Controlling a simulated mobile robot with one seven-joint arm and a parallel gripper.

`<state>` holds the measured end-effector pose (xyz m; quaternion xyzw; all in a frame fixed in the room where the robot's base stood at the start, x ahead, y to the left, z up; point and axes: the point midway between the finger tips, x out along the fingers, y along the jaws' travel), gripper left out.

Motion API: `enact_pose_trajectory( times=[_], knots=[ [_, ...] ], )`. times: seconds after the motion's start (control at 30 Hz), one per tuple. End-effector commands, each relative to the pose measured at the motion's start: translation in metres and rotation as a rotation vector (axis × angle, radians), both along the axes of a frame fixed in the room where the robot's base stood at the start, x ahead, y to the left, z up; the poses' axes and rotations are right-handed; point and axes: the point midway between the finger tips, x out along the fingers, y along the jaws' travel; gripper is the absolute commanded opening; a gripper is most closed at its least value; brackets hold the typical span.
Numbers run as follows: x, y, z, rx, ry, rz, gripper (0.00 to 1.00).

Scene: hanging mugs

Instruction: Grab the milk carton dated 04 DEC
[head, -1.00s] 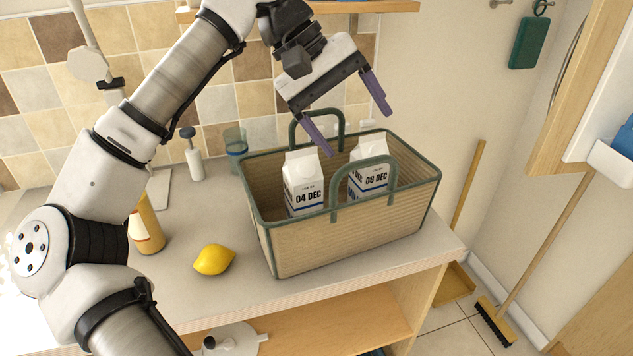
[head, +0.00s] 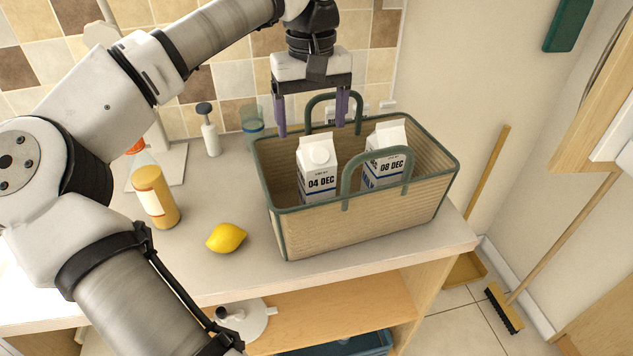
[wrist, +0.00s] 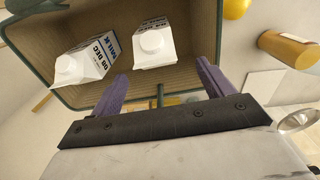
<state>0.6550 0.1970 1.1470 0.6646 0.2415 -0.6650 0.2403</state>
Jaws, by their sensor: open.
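The milk carton marked 04 DEC (head: 317,172) stands upright in the left part of the basket in the head view. In the wrist view its white top and cap (wrist: 153,40) show. A second carton marked 08 DEC (head: 384,160) stands to its right, and it also shows in the wrist view (wrist: 84,62). The wicker basket (head: 345,225) has a green rim and two green handles. My gripper (head: 311,130) is open and empty, fingers pointing down, above and behind the 04 DEC carton at the basket's back side. It is apart from both cartons.
The tiled wall is behind.

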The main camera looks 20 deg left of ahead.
Motion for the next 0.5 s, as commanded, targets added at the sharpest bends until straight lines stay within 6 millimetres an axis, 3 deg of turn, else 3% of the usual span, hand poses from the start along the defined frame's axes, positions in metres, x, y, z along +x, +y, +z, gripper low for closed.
enact_pose_trajectory(
  times=[0.5],
  knots=[
    [-0.004, -0.01, -0.053, -0.002, -0.001, -0.001, 0.8]
  ],
)
